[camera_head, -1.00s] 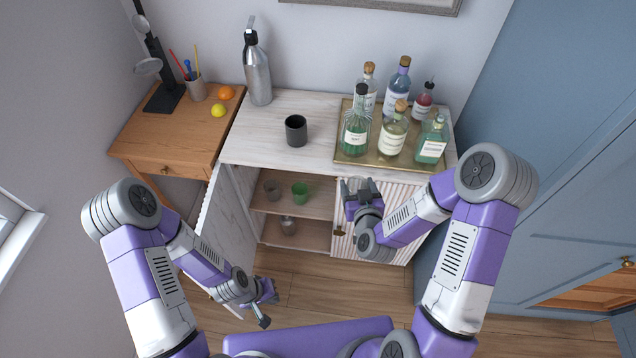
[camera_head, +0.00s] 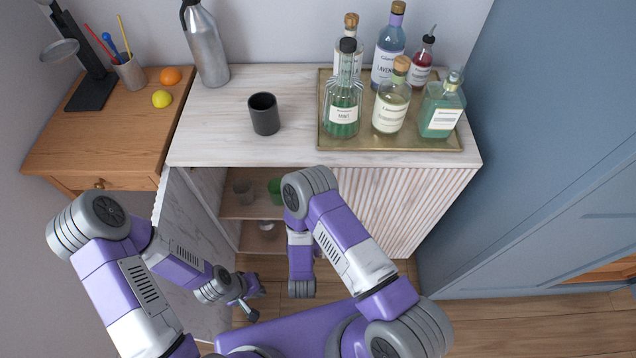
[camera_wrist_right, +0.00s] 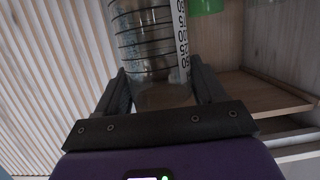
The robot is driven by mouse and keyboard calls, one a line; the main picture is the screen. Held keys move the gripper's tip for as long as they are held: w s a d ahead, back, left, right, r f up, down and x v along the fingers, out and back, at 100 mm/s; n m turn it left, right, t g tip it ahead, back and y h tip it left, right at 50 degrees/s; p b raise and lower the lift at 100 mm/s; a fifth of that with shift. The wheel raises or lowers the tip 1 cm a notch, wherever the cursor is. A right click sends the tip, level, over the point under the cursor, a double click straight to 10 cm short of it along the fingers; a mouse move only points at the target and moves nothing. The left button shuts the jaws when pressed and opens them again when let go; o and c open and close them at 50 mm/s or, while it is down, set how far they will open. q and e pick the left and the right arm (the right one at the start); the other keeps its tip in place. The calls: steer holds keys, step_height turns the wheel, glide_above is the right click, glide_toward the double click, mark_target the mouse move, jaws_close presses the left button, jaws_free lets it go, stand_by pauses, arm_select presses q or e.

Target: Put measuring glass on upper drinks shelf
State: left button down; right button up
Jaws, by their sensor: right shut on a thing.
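The measuring glass (camera_wrist_right: 150,40), clear with dark graduation lines and numbers, is between the fingers of my right gripper (camera_wrist_right: 158,95) in the right wrist view. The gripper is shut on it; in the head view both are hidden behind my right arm. The green cup also shows at the top of the wrist view (camera_wrist_right: 207,5). My left gripper (camera_head: 257,300) is open and empty, low by the cabinet door.
The open marbled door (camera_head: 180,225) stands left of the cabinet opening; a ribbed front (camera_head: 385,205) closes the right side. A lower shelf (camera_head: 250,242) holds a small glass (camera_head: 267,228). A black cup (camera_head: 264,114) and a bottle tray (camera_head: 395,146) stand on top.

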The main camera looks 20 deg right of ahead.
steer(key=w+d+b, duration=0.2)
steer(key=w+d, duration=0.1)
steer(key=w, duration=0.6)
steer(key=w+d+b, duration=0.2)
steer(key=w+d, duration=0.1)
steer(key=w, duration=0.7)
steer(key=f+b, duration=0.1)
steer(key=f, duration=0.1)
steer(key=f+b, duration=0.1)
steer(key=f, duration=0.1)
steer(key=f+b, duration=0.1)
steer(key=f, duration=0.2)
steer(key=shift+a+f, duration=0.1)
steer(key=shift+a, duration=0.2)
steer(key=o, duration=0.9)
